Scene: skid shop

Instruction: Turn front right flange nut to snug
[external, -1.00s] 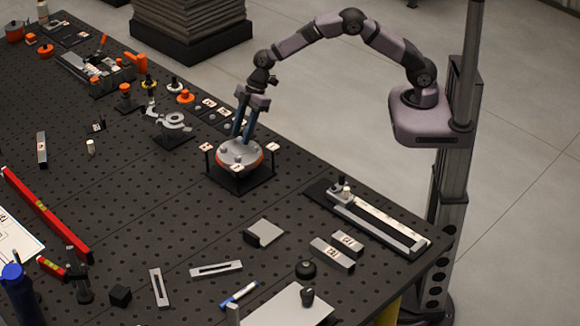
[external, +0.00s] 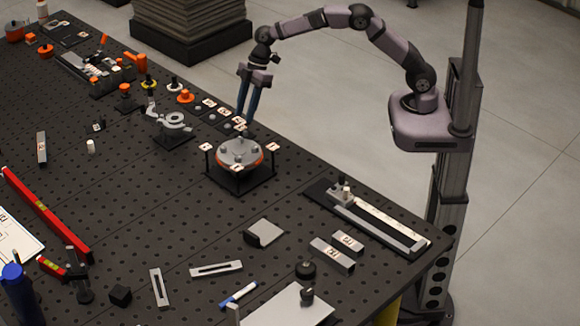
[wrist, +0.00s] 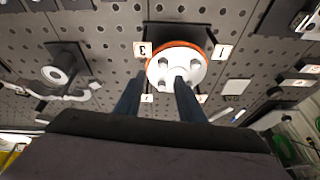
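The flange (external: 240,153) is a round grey disc with an orange edge, on a black stand with numbered tags at its corners. In the wrist view the flange (wrist: 178,62) shows several grey nuts on its face. One nut (wrist: 165,64) is clear there; which one is the front right nut is hard to tell. My gripper (external: 246,121) points down above the far side of the flange, apart from it. In the wrist view my gripper (wrist: 161,78) has its two blue fingers spread with nothing between them; the right finger hides part of the flange's lower face.
A grey bracket fixture (external: 174,122) stands left of the flange. Tagged small parts (external: 212,104) lie in a row behind it. A long slide fixture (external: 370,215) and labelled grey blocks (external: 333,254) lie to the right.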

